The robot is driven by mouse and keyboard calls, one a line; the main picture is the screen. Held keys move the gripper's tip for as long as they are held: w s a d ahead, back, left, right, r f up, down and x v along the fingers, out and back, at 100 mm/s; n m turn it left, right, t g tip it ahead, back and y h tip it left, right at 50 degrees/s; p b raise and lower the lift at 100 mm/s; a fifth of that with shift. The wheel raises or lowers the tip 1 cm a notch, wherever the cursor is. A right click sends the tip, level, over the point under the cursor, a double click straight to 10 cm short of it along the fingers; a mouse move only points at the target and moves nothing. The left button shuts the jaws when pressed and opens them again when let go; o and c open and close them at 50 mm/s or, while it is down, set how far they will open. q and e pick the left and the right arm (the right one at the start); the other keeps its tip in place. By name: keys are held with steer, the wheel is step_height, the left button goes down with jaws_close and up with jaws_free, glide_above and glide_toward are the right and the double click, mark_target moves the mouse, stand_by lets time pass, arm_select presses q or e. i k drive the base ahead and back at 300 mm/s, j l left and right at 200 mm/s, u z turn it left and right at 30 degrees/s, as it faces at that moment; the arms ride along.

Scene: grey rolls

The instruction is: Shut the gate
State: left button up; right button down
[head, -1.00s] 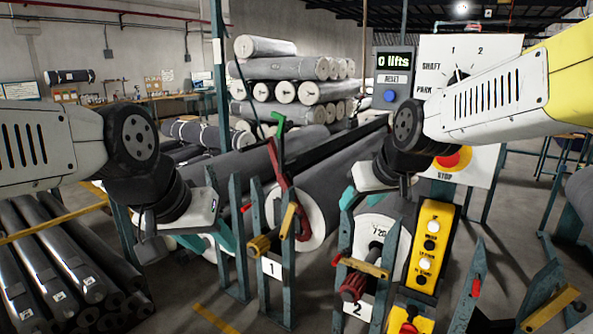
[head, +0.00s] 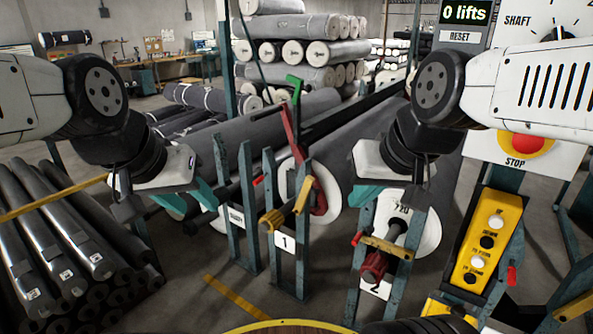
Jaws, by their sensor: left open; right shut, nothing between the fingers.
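A teal stand labelled 1 (head: 285,242) has a yellow bar (head: 303,195) tilted steeply upward at its top. A yellow and red-brown shaft end (head: 272,221) sits between its posts. I cannot tell which part is the gate. My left gripper (head: 188,200) is open and empty, left of stand 1. My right gripper (head: 361,197) is shut and empty, above stand 2 and in front of a grey roll.
A red lever with a green end (head: 293,125) rises behind stand 1. A yellow button box (head: 487,243) and a white panel with a red STOP button (head: 525,142) stand at right. Dark rolls (head: 60,235) lie at left. Some floor is clear in front of the stands.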

mark_target(309, 180)
steer(key=i+j+u, duration=0.2)
steer(key=i, duration=0.25)
steer(key=i+j+u, duration=0.15)
steer(key=i, duration=0.3)
steer(key=j, duration=0.05)
